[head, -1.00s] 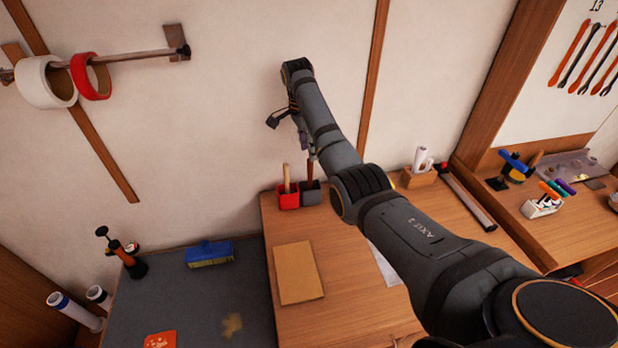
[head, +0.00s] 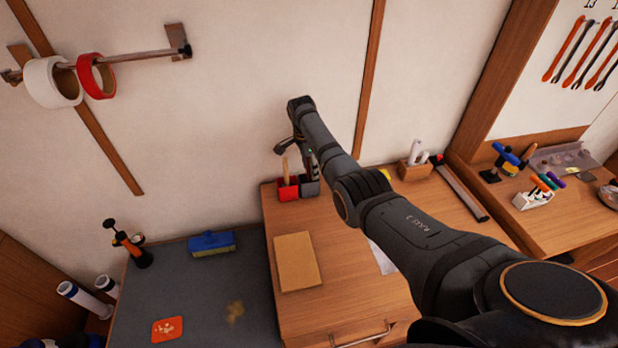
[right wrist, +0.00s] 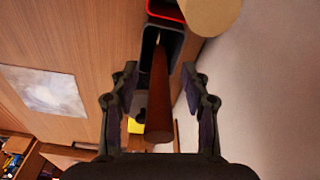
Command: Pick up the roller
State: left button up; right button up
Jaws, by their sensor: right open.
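My right gripper (head: 300,164) is at the small holders against the wall, partly hidden by its own arm. In the right wrist view the right gripper (right wrist: 160,84) is open, one finger on each side of a brown wooden handle (right wrist: 160,95). The handle stands in a dark grey holder (right wrist: 165,30), which also shows in the head view (head: 309,187). It may be the roller's handle; its lower end is hidden in the holder, so I cannot tell. The fingers look apart from it. My left gripper is not in view.
A red holder (head: 288,189) with a light wooden handle (head: 285,166) stands right beside the grey one. The wall is close behind. A brown pad (head: 297,262) lies on the wooden bench.

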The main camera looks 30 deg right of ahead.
jog(key=shift+a+r, duration=0.1)
jog(key=c, duration=0.4)
grip_shut()
notch_tip(320, 180, up, 9)
jog(key=shift+r+b, duration=0.1)
jog(key=shift+b, duration=1)
jog(key=shift+r, duration=0.45)
